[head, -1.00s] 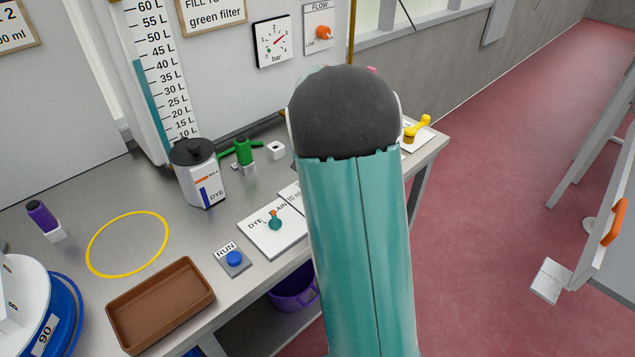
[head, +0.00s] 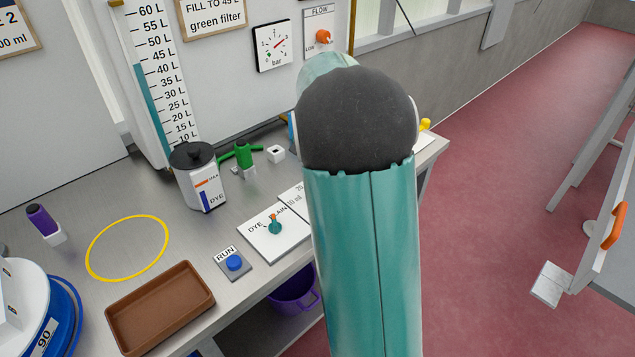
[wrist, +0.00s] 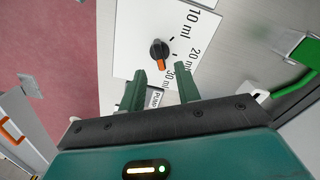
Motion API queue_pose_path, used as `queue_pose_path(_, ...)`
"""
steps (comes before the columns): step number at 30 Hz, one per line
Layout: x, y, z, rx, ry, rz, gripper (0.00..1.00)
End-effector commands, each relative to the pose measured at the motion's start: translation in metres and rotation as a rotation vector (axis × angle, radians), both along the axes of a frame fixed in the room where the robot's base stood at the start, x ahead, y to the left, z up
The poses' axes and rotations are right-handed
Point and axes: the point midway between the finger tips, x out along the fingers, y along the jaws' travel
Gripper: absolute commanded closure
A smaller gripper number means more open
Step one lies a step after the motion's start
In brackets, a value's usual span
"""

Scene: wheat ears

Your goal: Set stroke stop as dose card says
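The stroke stop is a black knob with an orange pointer (wrist: 160,53) on a white plate marked 10 ml, 20 ml and 30 ml. In the wrist view its pointer faces down the picture, towards my fingers, near the 30 ml end. My gripper (wrist: 161,90) is open and empty, its two green fingers just below the knob and apart from it. In the head view my arm hides the gripper, the knob and most of the plate (head: 291,199). A wall card (head: 15,28) at the far left is cut off, reading only "2" and "00 ml".
A DYE/DRAIN valve plate (head: 258,240), a blue RUN button (head: 234,261) and a brown tray (head: 160,307) lie along the bench front. A dye jar (head: 197,180) and a green handle (head: 242,155) stand behind.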

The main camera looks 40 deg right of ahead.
Motion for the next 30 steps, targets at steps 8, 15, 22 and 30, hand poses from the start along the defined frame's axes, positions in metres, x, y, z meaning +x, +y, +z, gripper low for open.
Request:
queue_pose_path(8,0.000,0.000,0.060,-0.002,-0.003,0.001,0.67)
queue_pose_path(15,0.000,0.000,0.081,0.000,0.000,0.001,0.67)
queue_pose_path(22,0.000,0.000,0.082,-0.001,0.001,0.001,0.67)
queue_pose_path(30,0.000,0.000,0.082,-0.001,0.001,0.001,0.67)
